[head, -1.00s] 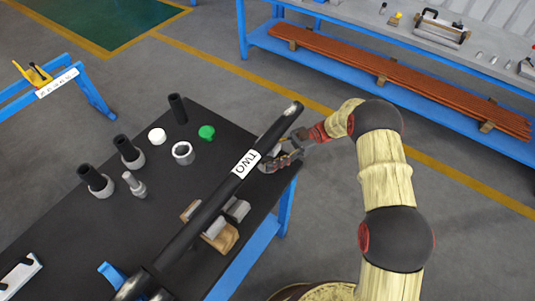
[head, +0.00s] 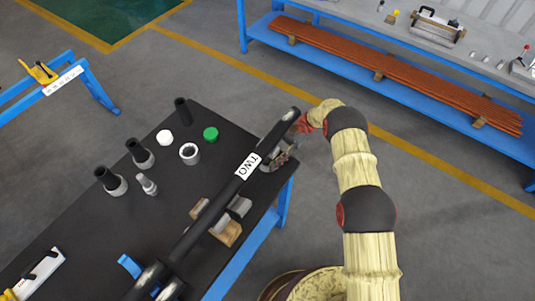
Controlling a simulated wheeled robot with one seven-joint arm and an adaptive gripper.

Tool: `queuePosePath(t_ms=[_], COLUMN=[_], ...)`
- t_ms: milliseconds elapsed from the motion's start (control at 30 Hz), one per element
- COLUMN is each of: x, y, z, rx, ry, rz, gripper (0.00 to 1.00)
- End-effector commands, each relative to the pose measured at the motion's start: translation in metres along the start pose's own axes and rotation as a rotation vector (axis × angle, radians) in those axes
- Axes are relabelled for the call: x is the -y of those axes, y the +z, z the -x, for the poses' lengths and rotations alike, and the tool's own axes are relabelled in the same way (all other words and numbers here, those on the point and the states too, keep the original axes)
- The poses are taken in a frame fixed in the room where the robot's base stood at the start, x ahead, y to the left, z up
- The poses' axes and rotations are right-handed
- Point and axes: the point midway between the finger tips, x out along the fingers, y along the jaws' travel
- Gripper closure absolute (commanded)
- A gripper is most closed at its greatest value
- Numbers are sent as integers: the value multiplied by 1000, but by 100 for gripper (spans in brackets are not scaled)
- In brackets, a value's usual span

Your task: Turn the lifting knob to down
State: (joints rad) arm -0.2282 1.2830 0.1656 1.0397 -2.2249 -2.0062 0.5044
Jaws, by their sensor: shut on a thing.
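A long black pipe (head: 206,220) with a white label reading TWO (head: 247,166) lies diagonally over the dark table (head: 75,235). My gripper (head: 277,158) is at the right side of the pipe's upper end, just past the label, by the table's right edge. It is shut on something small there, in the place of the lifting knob. The knob itself is hidden by the fingers and the pipe, so its setting cannot be read.
Wooden blocks (head: 229,233) sit beside the pipe. A green cap (head: 211,134), a white cap (head: 165,138), a grey ring (head: 189,153) and several black-topped fittings stand left of it. A blue rack (head: 300,30) with brown bars is behind.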

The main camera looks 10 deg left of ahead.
Motion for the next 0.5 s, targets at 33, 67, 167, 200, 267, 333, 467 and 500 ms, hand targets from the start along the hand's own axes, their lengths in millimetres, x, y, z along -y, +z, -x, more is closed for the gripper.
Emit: queuePosePath(t_ms=[33, 67, 167, 200, 267, 333, 467, 500], x=[-1, -1, -1, -1, -1, -1, -1, -1], y=[-2, -2, -2, -2, -2, -2, -2, -2], z=[0, 0, 0, 0, 0, 0, 0, 0], rx=[0, 0, 0, 0, 0, 0, 0, 0], ry=[-2, -3, -6, -6, -6, -6, -5, -5], rz=[3, 3, 3, 3, 3, 3, 4, 4], gripper=[76, 76, 76, 76, 76, 76, 76, 50])
